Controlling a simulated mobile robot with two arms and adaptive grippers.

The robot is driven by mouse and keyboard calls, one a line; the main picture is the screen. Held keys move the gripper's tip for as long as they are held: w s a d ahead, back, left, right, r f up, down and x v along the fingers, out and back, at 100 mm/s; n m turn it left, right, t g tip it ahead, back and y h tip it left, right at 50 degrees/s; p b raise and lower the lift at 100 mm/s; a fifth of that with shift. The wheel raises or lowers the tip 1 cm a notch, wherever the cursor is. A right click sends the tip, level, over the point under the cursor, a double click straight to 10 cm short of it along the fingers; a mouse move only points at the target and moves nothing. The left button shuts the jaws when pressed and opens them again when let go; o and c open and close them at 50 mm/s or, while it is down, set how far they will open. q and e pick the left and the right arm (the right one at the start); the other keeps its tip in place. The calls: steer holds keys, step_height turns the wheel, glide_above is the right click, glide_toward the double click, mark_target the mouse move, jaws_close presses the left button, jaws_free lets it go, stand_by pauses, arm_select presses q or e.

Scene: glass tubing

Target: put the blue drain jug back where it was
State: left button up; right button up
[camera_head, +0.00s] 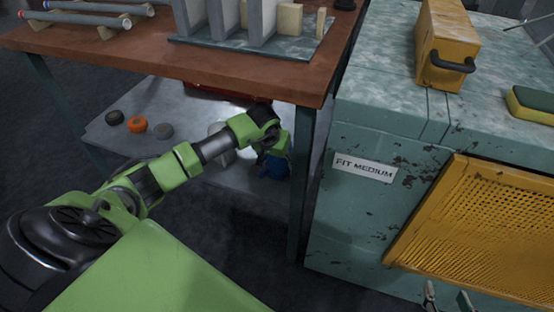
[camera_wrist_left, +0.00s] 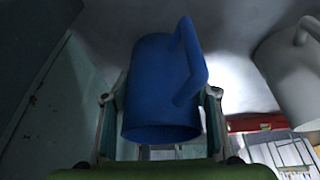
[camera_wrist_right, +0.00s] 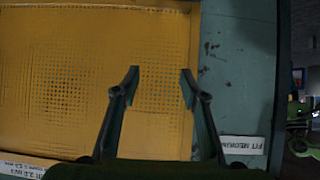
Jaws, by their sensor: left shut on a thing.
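The blue drain jug (camera_head: 272,167) is at the right end of the lower shelf (camera_head: 195,185) under the brown table, partly hidden by my arm. My left gripper (camera_head: 273,147) reaches in from the left under the tabletop. In the left wrist view the blue jug (camera_wrist_left: 155,85) sits between both fingers of my left gripper (camera_wrist_left: 160,95), which is shut on it. Its handle points to the upper right. I cannot tell whether the jug touches the shelf. My right gripper (camera_wrist_right: 158,76) is open and empty in front of the yellow mesh panel (camera_wrist_right: 65,80).
A pale jug (camera_wrist_left: 290,70) stands to the right of the blue jug in the left wrist view. A table leg (camera_head: 301,185) and the green cabinet (camera_head: 360,220) are close on the right. Dark and orange rings (camera_head: 137,124) lie at the shelf's left. The tabletop (camera_head: 130,52) overhangs my left gripper.

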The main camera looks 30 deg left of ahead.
steer(key=shift+w, duration=0.1)
arm_select(q)
steer(key=o, duration=1.5)
steer(key=shift+f, duration=0.1)
arm_select(e)
steer(key=shift+w+a+r, duration=0.1)
steer(key=shift+w+r, duration=0.05)
steer(key=shift+r, duration=0.15)
arm_select(q)
steer(key=shift+s+d+r+p, duration=0.5)
steer(key=shift+s+r, duration=0.3)
steer(key=shift+s, duration=1.45)
steer(key=shift+s+d+r+p, duration=0.55)
steer(key=shift+s+r, duration=0.25)
steer(key=shift+s, duration=1.5)
steer(key=shift+s+d+r+p, duration=0.35)
steer(key=shift+s+d+r, duration=0.35)
steer(key=shift+s, duration=1.55)
arm_select(e)
steer(key=s+d+f+g+h, duration=0.1)
steer(key=s+d+f+g, duration=0.1)
steer(key=s, duration=0.5)
steer(key=s+d+f+g+h, duration=0.1)
steer(key=s+d+f+g, duration=0.1)
steer(key=s+f+g, duration=0.3)
steer(key=shift+s+d+f, duration=0.35)
steer(key=shift+s+f, duration=0.05)
steer(key=shift+s, duration=0.8)
arm_select(q)
steer(key=shift+a+r, duration=0.1)
